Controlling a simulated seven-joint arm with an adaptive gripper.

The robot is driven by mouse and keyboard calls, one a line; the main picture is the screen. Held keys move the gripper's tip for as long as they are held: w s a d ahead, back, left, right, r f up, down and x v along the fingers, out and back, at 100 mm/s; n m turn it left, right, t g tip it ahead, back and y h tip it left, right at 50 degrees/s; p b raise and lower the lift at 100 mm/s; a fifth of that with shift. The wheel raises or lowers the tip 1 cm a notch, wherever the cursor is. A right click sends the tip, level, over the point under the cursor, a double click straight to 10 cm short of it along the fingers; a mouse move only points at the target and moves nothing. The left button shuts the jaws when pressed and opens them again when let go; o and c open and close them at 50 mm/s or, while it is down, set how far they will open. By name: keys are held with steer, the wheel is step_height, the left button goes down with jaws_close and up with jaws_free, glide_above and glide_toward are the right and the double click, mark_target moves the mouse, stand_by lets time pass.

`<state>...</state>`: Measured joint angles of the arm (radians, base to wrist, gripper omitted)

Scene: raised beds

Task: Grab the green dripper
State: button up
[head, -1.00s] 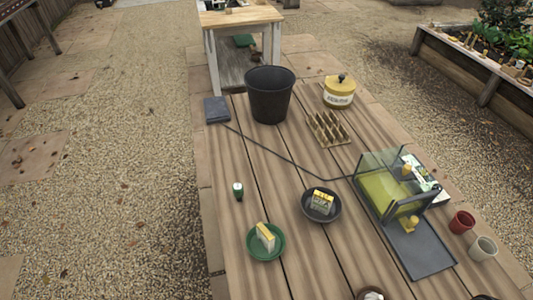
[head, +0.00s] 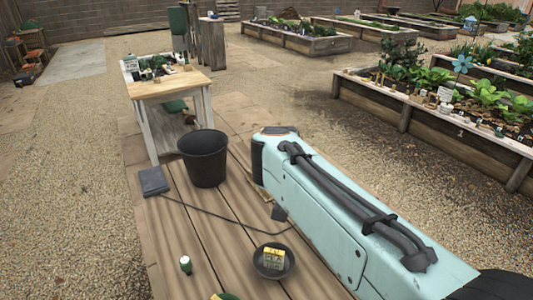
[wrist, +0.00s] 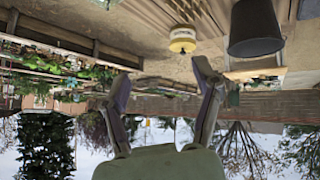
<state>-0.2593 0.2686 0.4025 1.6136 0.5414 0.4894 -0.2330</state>
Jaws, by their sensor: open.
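A small green piece with a white top, which looks like the green dripper (head: 186,265), stands on the wooden table (head: 172,232) near the bottom of the head view. It is left of the black bowl (head: 273,262) and apart from other things. My gripper (wrist: 162,74) shows in the wrist view with its two fingers wide apart and nothing between them. The wrist view is upside down and looks out over the garden; the dripper is not in it. In the head view my arm covers the right of the table, and I cannot make out the gripper there.
A black bucket (head: 204,158) and a dark flat box (head: 153,181) with a cable stand at the table's far end. A green dish (head: 225,297) is cut off at the bottom edge. A yellow and white pot (wrist: 182,40) shows in the wrist view. Raised beds (head: 430,118) lie beyond.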

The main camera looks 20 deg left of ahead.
steer(key=w+a+f+n+g+y, duration=0.1)
steer(key=a+f+g+y, duration=0.1)
steer(key=a+f, duration=0.9)
steer(key=n+g, duration=0.1)
steer(key=g, duration=0.1)
glide_above(185, 262)
steer(key=w+d, duration=0.4)
step_height(185, 262, down, 9)
steer(key=shift+n+g, duration=0.5)
steer(key=shift+g, duration=0.2)
steer(key=s+a+f, duration=0.1)
steer(key=f, duration=0.1)
steer(key=s+a+f, duration=0.1)
steer(key=s+f, duration=0.1)
steer(key=s+a+f, duration=0.1)
steer(key=s+f, duration=0.1)
steer(key=shift+s+f, duration=0.2)
steer(key=shift+f, duration=0.1)
steer(key=x, duration=0.6)
steer(key=shift+w+a, duration=0.1)
steer(key=c, duration=1)
